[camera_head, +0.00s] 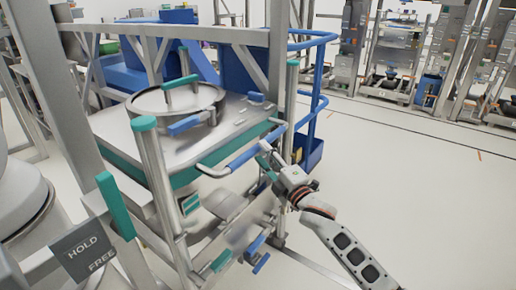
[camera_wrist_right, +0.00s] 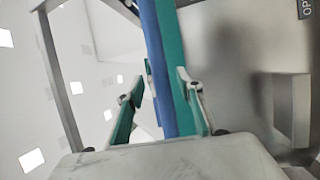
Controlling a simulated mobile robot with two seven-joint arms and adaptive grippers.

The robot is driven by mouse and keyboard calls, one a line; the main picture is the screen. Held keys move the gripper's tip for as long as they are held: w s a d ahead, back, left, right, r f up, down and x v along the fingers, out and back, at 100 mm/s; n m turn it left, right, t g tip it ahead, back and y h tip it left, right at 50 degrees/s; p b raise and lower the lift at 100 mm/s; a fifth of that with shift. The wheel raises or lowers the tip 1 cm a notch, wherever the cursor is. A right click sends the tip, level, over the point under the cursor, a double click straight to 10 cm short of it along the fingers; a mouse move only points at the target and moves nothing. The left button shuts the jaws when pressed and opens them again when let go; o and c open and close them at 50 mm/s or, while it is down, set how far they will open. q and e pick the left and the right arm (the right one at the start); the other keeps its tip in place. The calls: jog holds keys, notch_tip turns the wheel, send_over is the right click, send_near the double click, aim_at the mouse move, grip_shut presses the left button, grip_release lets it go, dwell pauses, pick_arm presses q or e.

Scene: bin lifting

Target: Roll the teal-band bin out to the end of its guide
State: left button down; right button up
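The teal-band bin (camera_head: 130,160) is a square metal bin with a teal band, a round lid and a teal lid handle, standing inside a metal frame. A push handle with a blue grip (camera_head: 257,150) sticks out from its side. My right gripper (camera_head: 268,158) is at the right part of this handle. In the right wrist view, its two teal-padded fingers (camera_wrist_right: 160,98) are apart, with the blue grip (camera_wrist_right: 165,70) running between them and the teal band behind. I cannot tell whether either finger touches the grip. My left gripper is not in view.
A teal lever (camera_head: 115,205) stands beside a HOLD/FREE plate (camera_head: 88,250) at lower left. Frame posts with teal caps (camera_head: 143,124) stand close to the bin. A blue rail (camera_head: 318,100) curves behind. Open floor (camera_head: 400,170) lies to the right.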

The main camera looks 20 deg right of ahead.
aim_at(259, 148)
jog(key=x, duration=0.3)
jog(key=shift+w, duration=0.2)
jog(key=shift+w+a+r, duration=0.1)
jog(key=shift+w, duration=0.3)
grip_shut()
jog(key=shift+s, duration=0.1)
